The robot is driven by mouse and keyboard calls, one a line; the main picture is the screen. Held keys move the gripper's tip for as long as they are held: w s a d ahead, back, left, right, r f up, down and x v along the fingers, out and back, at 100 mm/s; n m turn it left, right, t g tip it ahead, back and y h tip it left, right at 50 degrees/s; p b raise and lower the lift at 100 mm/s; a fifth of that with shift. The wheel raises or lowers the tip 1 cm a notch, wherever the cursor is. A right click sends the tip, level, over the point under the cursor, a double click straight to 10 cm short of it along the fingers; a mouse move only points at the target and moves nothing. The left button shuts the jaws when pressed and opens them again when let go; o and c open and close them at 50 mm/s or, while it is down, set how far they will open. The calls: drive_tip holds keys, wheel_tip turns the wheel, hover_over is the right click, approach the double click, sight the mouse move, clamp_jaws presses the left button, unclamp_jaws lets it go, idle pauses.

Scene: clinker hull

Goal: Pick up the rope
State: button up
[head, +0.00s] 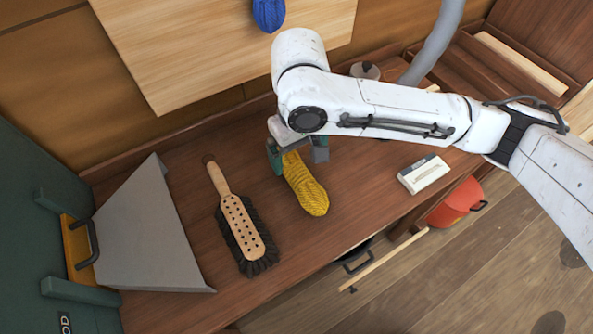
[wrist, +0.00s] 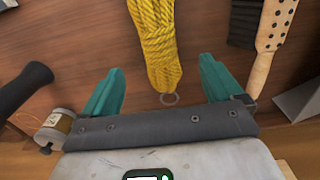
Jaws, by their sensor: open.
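The rope is a yellow coiled bundle (head: 305,186) lying on the brown wooden bench top in the head view. In the wrist view the yellow rope (wrist: 155,40) runs down from the top edge, with a small pale ring at its near end. My gripper (head: 295,150) is over the far end of the rope, partly hidden by my arm in the head view. In the wrist view my gripper (wrist: 160,88) shows its two teal fingers apart, one on each side of the rope's near end.
A brush (head: 240,222) with black bristles lies left of the rope, beside a grey dustpan (head: 150,240). A white box (head: 423,174) sits to the right near the bench edge. A spool (wrist: 57,127) and a dark handle (wrist: 22,88) are at the wrist view's left.

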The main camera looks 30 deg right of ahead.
sight(298, 169)
drive_tip(key=shift+w+f+p, duration=0.15)
drive_tip(key=shift+f+p, duration=0.2)
drive_tip(key=shift+f, duration=4)
drive_tip(key=c, duration=1.2)
